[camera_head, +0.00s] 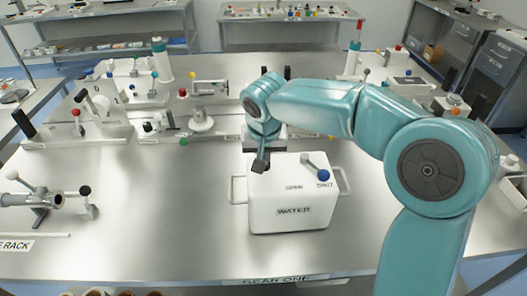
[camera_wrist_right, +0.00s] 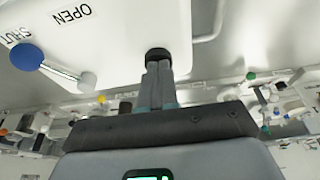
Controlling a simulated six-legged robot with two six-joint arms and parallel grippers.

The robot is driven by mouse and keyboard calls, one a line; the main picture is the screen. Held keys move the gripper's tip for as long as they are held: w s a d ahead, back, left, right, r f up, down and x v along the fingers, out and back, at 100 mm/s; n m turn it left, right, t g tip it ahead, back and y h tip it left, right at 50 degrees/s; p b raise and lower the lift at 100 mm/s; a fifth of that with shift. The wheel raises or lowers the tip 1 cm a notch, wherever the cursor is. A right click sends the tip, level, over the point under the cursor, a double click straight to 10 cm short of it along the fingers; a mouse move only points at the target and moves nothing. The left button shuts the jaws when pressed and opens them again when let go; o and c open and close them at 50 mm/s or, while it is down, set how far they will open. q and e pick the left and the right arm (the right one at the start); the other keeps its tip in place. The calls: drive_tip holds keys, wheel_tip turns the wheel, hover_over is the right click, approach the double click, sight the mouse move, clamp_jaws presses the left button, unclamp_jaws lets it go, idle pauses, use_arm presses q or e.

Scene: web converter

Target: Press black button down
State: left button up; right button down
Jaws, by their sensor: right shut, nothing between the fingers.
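My right gripper (camera_head: 261,162) is over the back left part of the white WATER box (camera_head: 291,217) in the head view. In the right wrist view its fingers (camera_wrist_right: 158,70) are shut and empty. A round black button-like piece (camera_wrist_right: 158,54) shows right at the fingertips, over the white box top. It lines up with the fingers, and I cannot tell whether they touch it. In the head view this spot is dark and partly hidden by the gripper. My left gripper is not in view.
A lever with a blue knob (camera_head: 324,174) stands on the box top near the OPEN and SHUT labels. Handles flank the box. Several devices with levers crowd the back and left of the metal table (camera_head: 180,215). The table in front of the box is clear.

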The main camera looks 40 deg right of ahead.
wheel_tip(320, 180, up, 5)
drive_tip(key=p, duration=0.3)
drive_tip(key=shift+d, duration=0.1)
drive_tip(key=a+r, duration=0.1)
wheel_tip(320, 180, up, 8)
hover_over(265, 179)
drive_tip(key=shift+w+f+b, duration=0.1)
drive_tip(key=shift+f+b, duration=0.1)
drive_tip(key=shift+b, duration=0.25)
drive_tip(key=shift+f, duration=0.1)
